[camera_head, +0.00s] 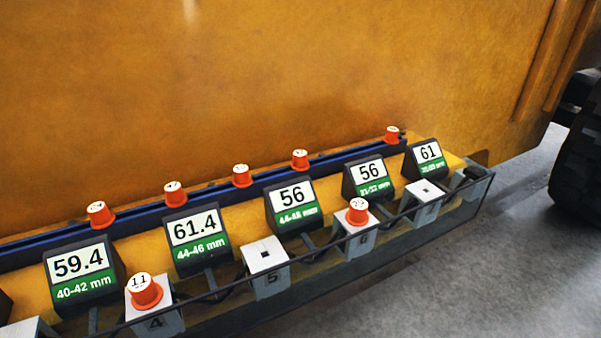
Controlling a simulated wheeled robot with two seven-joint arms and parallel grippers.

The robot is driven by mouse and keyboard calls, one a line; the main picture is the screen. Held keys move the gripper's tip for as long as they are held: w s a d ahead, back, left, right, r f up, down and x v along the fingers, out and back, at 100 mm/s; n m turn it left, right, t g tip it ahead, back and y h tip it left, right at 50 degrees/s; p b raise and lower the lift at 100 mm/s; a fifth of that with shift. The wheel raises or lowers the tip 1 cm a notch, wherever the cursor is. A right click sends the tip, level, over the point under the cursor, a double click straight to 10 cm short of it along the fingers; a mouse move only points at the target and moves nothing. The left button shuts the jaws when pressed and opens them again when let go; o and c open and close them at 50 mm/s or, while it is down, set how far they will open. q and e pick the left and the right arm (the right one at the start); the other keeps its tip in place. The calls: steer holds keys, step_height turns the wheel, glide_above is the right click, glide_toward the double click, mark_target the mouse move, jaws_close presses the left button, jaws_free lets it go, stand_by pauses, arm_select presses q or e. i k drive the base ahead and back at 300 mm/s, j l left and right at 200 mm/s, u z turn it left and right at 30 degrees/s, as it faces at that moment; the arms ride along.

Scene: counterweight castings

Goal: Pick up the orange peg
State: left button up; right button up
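Several orange pegs with white tops are in the head view. One orange peg (145,292) stands on the grey block marked 4 (160,322) at the front left. Another orange peg (357,212) stands on the block marked 6 (355,241). A back row of orange pegs runs along the blue rail: a peg (100,215) at the left, a peg (175,194), a peg (241,176), a peg (300,160) and a peg (392,134) at the far right. The frame does not show which peg is meant. Neither of my grippers is in view.
Black stands with number displays, such as 59.4 (80,272) and 61 (428,155), stand between the two rows. Block 5 (267,270) and the far right block (424,204) are empty, each with a square hole. A dark bar (310,257) runs along the front. A large orange panel (250,80) rises behind.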

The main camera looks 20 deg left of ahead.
mark_target(299, 163)
steer(key=i+l+u, duration=0.95)
steer(key=i+l, duration=0.05)
steer(key=l, duration=0.05)
